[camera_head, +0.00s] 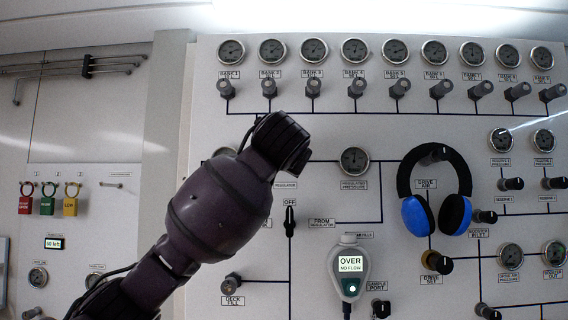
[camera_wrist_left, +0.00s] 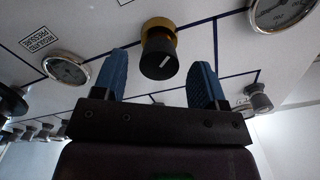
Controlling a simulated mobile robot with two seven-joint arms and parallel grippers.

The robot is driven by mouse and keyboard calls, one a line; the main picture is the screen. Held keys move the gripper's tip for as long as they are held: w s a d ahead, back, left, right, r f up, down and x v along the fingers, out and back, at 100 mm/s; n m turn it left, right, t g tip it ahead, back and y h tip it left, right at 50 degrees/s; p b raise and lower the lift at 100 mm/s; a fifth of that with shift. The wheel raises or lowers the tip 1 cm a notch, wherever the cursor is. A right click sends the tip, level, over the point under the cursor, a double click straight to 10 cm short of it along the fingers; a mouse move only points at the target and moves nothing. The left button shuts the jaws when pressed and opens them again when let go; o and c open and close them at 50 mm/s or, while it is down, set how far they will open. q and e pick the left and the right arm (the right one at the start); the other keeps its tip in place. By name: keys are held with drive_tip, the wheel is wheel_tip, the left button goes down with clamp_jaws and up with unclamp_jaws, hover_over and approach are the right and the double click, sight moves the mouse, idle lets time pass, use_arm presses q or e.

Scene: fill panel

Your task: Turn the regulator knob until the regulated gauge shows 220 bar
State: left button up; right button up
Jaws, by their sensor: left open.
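The regulator knob (camera_wrist_left: 159,61) is black with a white pointer mark and a brass collar. It shows in the left wrist view, between the two blue fingers of my left gripper (camera_wrist_left: 160,66), which is open, with a gap on both sides. In the head view my left arm hides the knob; the regulator label shows beside the wrist, and the fingers are hidden. The regulated pressure gauge (camera_head: 355,161) is right of my wrist. It also shows left of the fingers in the left wrist view (camera_wrist_left: 67,69). Its reading is too small to tell. My right gripper is not in view.
Blue headphones (camera_head: 436,192) hang on the panel right of the gauge. A grey handheld meter (camera_head: 349,268) reading "OVER NO FLOW" is below. An OFF valve lever (camera_head: 290,221) is below my wrist. Several bank gauges and knobs line the top. Coloured padlocks (camera_head: 47,205) hang at left.

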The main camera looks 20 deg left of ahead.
use_arm(q)
drive_tip(key=b+v, duration=0.1)
drive_tip(key=v, duration=0.7)
drive_tip(key=shift+b, duration=0.3)
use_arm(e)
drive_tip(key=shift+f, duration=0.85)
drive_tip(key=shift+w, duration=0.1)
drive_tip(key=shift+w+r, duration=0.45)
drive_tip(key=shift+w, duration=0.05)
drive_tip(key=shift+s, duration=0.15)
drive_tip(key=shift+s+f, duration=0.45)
